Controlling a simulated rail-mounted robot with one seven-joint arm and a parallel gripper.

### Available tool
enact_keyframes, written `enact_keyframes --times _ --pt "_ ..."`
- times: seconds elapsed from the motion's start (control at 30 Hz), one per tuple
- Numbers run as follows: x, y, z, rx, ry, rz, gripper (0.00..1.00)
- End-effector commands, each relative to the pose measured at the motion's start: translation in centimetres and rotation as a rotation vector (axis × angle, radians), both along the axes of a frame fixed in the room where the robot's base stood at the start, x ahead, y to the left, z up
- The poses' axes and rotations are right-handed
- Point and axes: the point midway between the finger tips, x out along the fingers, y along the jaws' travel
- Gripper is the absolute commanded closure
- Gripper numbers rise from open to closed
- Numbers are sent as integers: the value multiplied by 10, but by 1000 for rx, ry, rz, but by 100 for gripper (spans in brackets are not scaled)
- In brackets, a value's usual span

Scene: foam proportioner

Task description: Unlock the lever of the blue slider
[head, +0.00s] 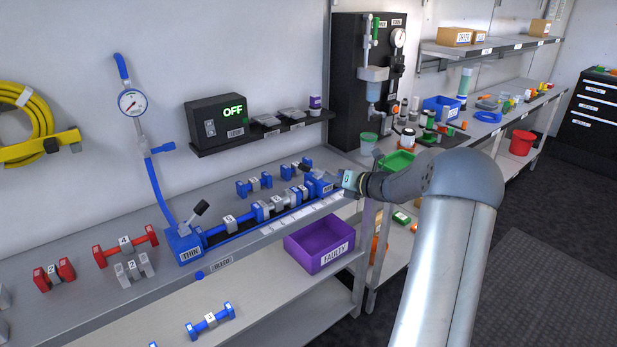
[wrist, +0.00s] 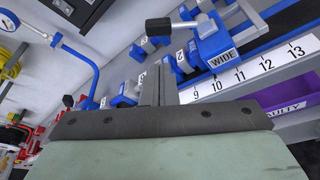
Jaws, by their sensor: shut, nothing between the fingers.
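A blue slider block marked WIDE (head: 320,184) sits at the right end of the blue rail on the bench. It shows large in the wrist view (wrist: 214,50). Its lever, with a black handle (wrist: 172,23) and a grey arm, sticks out to the left of the block's top in the wrist view. My gripper (head: 343,181) is just right of the block in the head view. In the wrist view its fingers (wrist: 157,85) are together and empty, below and left of the block, with no clear contact. A second blue block marked THIN (head: 186,245), with its own black-handled lever (head: 201,208), stands at the rail's left end.
Blue and grey parts (head: 262,210) lie along the rail between the blocks. A numbered white scale (wrist: 250,75) runs along the bench's front edge. A purple bin marked FAULTY (head: 320,245) is below. A blue hose with a gauge (head: 132,102) rises at the left.

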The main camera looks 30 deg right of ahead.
Motion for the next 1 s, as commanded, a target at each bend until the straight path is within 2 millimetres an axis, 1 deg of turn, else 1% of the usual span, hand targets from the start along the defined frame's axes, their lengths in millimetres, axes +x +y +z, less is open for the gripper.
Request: enact_keyframes --times 0.13,0.23,0.5,0.7,0.83,1.0 --pt "4 2 -1 -1 1 2 100" --pt "14 7 -5 0 2 2 100" --pt "58 27 -17 -2 1 4 100" --pt "81 37 -24 -2 1 3 100" --pt "87 39 -27 -3 0 2 100" --pt "88 40 -28 -3 0 2 100"
